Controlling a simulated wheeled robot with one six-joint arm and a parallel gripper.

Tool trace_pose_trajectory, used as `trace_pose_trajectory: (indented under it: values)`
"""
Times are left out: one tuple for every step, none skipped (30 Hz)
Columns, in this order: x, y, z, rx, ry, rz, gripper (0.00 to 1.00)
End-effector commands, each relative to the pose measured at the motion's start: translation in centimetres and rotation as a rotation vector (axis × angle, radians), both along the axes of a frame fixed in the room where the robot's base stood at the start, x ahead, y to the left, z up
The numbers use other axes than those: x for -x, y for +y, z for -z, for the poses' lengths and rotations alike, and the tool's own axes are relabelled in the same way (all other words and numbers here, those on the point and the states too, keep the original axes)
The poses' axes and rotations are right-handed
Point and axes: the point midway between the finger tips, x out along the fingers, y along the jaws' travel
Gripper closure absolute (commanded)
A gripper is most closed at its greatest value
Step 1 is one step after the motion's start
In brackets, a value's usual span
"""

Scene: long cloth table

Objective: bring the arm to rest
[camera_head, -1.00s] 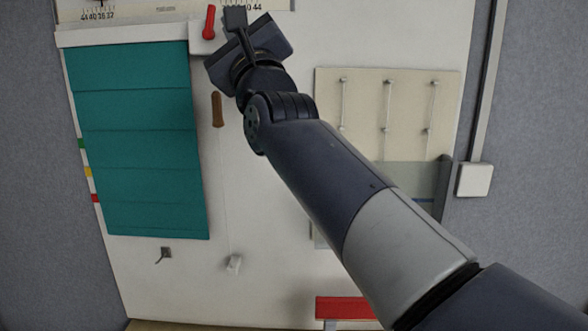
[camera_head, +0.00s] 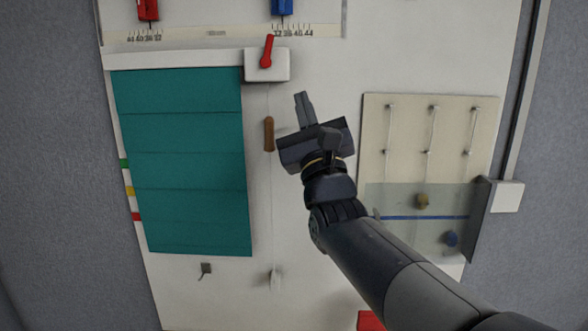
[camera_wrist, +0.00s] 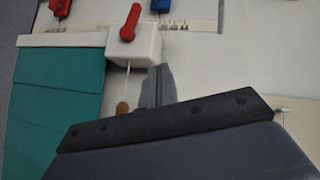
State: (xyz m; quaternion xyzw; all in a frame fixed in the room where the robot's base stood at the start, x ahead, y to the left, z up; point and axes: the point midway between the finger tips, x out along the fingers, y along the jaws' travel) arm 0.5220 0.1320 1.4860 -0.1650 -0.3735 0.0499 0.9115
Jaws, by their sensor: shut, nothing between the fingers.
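My gripper (camera_head: 304,108) is shut with nothing in it. In the head view it stands in front of the white board (camera_head: 330,60), right of the brown wooden handle (camera_head: 269,134) that hangs on a thin cord. It points up, toward the white box with a red lever (camera_head: 267,52). In the wrist view my gripper's fingers (camera_wrist: 158,85) stand just below and right of the white box (camera_wrist: 134,46). The brown handle (camera_wrist: 123,108) shows to their left. I cannot tell how far the fingers are from the board.
A teal blind (camera_head: 185,165) hangs at the left. A scale strip with a red slider (camera_head: 148,10) and a blue slider (camera_head: 282,7) runs along the top. A beige panel with hooks (camera_head: 405,140) and a clear-fronted pocket (camera_head: 400,205) are at the right. A small grey hook (camera_head: 206,268) sits below the blind.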

Motion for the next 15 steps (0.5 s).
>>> trace_pose_trajectory:
  values:
    - [0.7, -0.2, 0.9, 0.000, -0.002, -0.001, 1.00]
    - [1.0, -0.2, 1.2, 0.000, -0.002, -0.001, 1.00]
    - [1.4, -0.3, 1.4, 0.000, -0.002, -0.001, 1.00]
    - [1.6, -0.4, 1.6, 0.001, -0.001, -0.001, 1.00]
    - [1.8, -0.5, 1.8, 0.001, -0.001, -0.001, 1.00]
    - [2.1, -0.5, 2.0, 0.001, -0.001, -0.001, 1.00]
    - [2.2, -0.6, 2.0, 0.001, -0.002, -0.001, 1.00]
    - [2.3, -0.6, 2.1, 0.001, -0.002, -0.001, 1.00]
    - [2.5, -0.6, 2.2, 0.001, -0.001, -0.001, 1.00]
    - [2.5, -0.7, 2.3, 0.001, -0.001, -0.001, 1.00]
    - [2.6, -0.7, 2.3, 0.001, -0.001, -0.001, 1.00]
    - [2.6, -0.7, 2.3, 0.001, 0.000, -0.001, 1.00]
    - [2.6, -0.7, 2.3, 0.001, 0.000, -0.001, 1.00]
    - [2.6, -0.7, 2.3, 0.001, -0.001, -0.001, 1.00]
    - [2.6, -0.7, 2.3, 0.001, -0.001, -0.001, 1.00]
